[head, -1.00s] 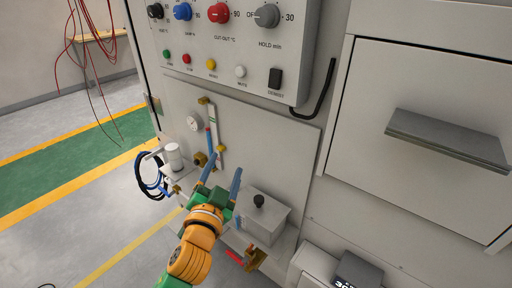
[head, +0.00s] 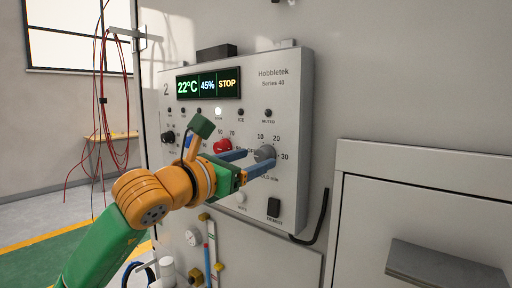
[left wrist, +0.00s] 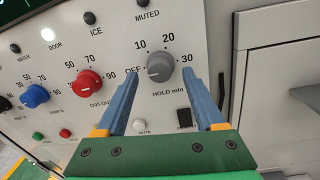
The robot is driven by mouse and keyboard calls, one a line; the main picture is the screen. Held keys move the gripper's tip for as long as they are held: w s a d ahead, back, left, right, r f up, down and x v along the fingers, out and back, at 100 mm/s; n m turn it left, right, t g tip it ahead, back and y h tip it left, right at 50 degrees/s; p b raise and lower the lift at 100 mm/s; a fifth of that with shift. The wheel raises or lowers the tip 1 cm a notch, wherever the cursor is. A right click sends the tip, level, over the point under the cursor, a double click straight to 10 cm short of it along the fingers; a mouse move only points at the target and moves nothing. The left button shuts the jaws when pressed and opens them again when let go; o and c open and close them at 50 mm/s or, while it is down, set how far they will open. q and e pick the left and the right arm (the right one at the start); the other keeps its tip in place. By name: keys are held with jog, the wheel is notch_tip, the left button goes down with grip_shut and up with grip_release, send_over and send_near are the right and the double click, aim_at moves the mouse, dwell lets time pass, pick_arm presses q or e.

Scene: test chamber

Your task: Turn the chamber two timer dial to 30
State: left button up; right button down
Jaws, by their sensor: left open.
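The timer dial (head: 265,153) is a grey knob on the chamber two control panel (head: 290,110), marked OFF, 10, 20 and 30 with "HOLD min" below. It also shows in the left wrist view (left wrist: 160,67), where its pointer seems to face left towards OFF. My left gripper (head: 261,158) is open, its two blue fingers reaching towards the dial. In the left wrist view the fingertips (left wrist: 160,74) lie on either side of the knob, with a visible gap on each side. Whether they reach past its front face I cannot tell. My right gripper is not in view.
A red cut-out dial (head: 222,147) sits left of the timer dial, and a blue dial (left wrist: 35,96) beyond it. A black rocker switch (head: 274,207) lies below. The display (head: 208,84) reads 22°C, 45%, STOP. A drawer handle (head: 445,268) protrudes at lower right.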

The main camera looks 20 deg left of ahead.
pick_arm(q)
jog(key=shift+x, duration=0.95)
jog(key=shift+s+a, duration=0.1)
jog(key=shift+s, duration=0.05)
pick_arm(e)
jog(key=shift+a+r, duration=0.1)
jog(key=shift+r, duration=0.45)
pick_arm(q)
jog(key=shift+c, duration=1.1)
grip_shut()
